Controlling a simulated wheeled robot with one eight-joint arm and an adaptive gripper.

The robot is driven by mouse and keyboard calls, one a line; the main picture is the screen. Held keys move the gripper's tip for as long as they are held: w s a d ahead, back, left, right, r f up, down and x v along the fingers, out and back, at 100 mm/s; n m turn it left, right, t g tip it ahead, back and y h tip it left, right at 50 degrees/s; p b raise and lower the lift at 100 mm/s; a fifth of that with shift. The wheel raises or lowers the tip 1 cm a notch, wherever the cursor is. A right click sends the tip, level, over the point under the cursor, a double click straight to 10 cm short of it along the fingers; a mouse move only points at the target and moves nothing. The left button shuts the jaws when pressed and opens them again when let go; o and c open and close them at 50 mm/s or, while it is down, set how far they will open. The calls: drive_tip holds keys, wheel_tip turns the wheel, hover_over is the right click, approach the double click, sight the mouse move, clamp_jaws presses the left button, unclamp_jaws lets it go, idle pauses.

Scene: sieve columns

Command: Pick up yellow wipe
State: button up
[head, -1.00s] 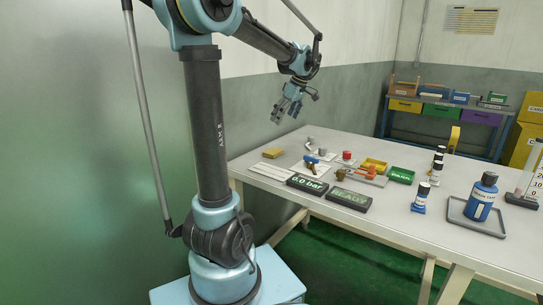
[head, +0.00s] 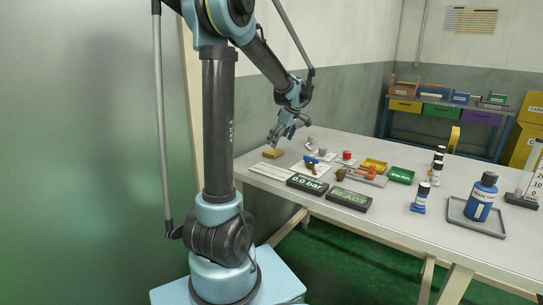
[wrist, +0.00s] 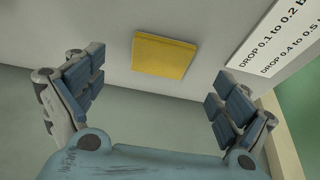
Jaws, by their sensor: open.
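The yellow wipe (head: 273,153) is a flat square pad lying on the white table at its far left, near the wall. In the wrist view the yellow wipe (wrist: 164,56) lies flat, ahead of my gripper and roughly midway between its fingers. My gripper (head: 279,138) is just above the wipe and points down toward it. In the wrist view my gripper (wrist: 155,92) has its blue-padded fingers spread wide with nothing between them. The fingers look apart from the wipe.
A white printed card (wrist: 285,40) lies right of the wipe in the wrist view. The table's front-left edge is near the wipe.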

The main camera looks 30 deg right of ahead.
sight(274, 151)
drive_tip(key=shift+x, duration=2.7)
drive_tip(key=shift+w+a+r, duration=0.1)
drive_tip(key=shift+w+a, duration=0.1)
drive_tip(key=c, duration=0.9)
drive_tip(key=shift+c, duration=0.2)
wheel_tip(274, 151, up, 10)
drive_tip(key=shift+o, duration=1)
drive_tip(key=c, duration=0.3)
